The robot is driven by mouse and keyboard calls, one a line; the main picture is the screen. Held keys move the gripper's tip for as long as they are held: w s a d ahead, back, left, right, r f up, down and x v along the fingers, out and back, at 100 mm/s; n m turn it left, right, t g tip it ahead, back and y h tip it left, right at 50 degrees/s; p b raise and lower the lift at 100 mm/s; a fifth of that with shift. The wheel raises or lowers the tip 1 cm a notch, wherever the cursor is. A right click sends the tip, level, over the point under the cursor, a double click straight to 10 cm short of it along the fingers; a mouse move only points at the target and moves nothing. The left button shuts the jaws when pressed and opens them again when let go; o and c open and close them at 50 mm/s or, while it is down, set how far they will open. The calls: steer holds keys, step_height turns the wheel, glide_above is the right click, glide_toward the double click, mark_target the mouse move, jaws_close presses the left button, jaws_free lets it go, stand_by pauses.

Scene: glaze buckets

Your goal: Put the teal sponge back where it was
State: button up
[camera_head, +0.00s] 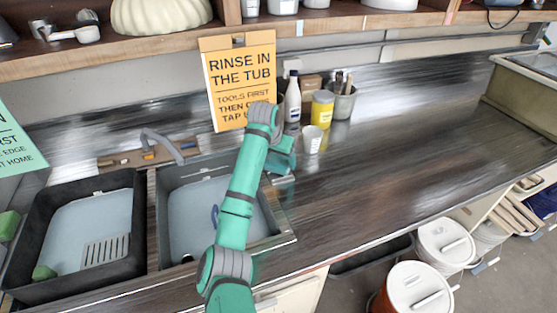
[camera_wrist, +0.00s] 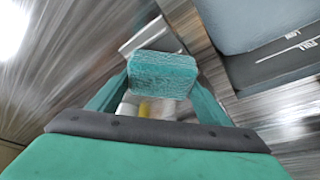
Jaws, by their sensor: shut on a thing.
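The teal sponge (camera_wrist: 162,75) is held between the two fingers of my gripper (camera_wrist: 162,88) in the wrist view, with a wide face toward the camera. A pale grey flat thing (camera_wrist: 142,36) shows just past the sponge, perhaps a dish or holder; I cannot tell whether they touch. In the head view my gripper (camera_head: 281,162) is low over the counter, just right of the right-hand tub (camera_head: 275,205), and the sponge is hard to tell from the fingers. The pale thing shows below it (camera_head: 284,179).
A white cup (camera_head: 311,139), a white bottle (camera_head: 293,98), a yellow jar (camera_head: 322,107) and a tool pot (camera_head: 343,100) stand close behind and right. An orange sign (camera_head: 240,80) stands behind. The counter at right (camera_head: 420,130) is clear.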

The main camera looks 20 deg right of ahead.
steer(key=shift+f, duration=0.15)
steer(key=o, duration=0.9)
steer(key=shift+o, duration=0.2)
steer(key=v, duration=1.2)
